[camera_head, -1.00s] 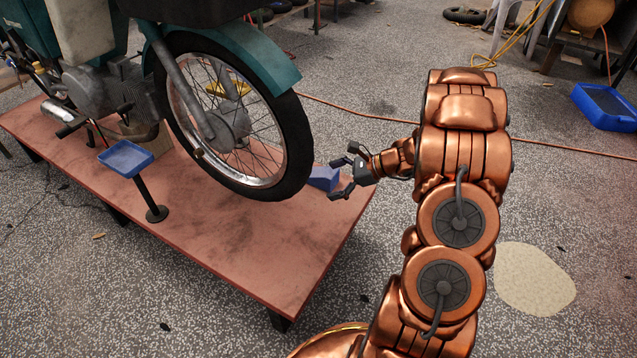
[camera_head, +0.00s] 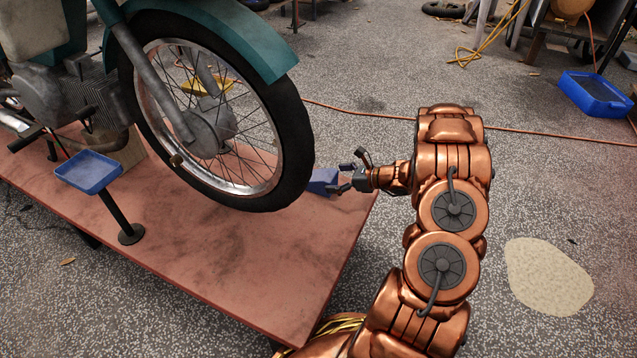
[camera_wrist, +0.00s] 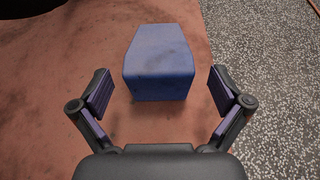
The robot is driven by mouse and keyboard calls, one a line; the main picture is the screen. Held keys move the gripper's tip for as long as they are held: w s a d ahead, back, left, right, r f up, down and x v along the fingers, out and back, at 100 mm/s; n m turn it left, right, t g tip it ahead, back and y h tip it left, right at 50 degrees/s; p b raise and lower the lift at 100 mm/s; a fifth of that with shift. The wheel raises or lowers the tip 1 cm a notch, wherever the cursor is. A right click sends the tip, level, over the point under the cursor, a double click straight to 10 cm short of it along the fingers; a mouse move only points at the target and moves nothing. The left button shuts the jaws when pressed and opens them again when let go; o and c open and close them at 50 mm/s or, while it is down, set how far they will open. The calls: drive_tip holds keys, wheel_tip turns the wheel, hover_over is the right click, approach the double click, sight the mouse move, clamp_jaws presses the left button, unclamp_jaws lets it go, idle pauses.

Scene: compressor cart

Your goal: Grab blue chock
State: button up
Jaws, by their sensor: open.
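The blue chock (camera_head: 322,181) sits on the red platform (camera_head: 240,260), just right of the motorcycle's front wheel (camera_head: 220,125) and partly hidden behind its tyre. In the wrist view the chock (camera_wrist: 159,62) lies straight ahead, a scuffed blue block with a sloped top. My gripper (camera_wrist: 161,92) is open and empty, with one finger on each side of the chock's near end. In the head view my gripper (camera_head: 342,178) points left at the chock, low over the platform's right end.
A blue tray on a black stand (camera_head: 88,172) rises from the platform at left. A blue bin (camera_head: 595,93) stands on the floor at far right. An orange hose (camera_head: 400,124) crosses the floor behind my arm.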

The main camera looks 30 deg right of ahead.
sight(324, 178)
drive_tip(key=shift+b+x, duration=0.75)
drive_tip(key=shift+x, duration=0.5)
drive_tip(key=shift+b+x, duration=0.3)
drive_tip(key=shift+x, duration=0.7)
drive_tip(key=c, duration=1.5)
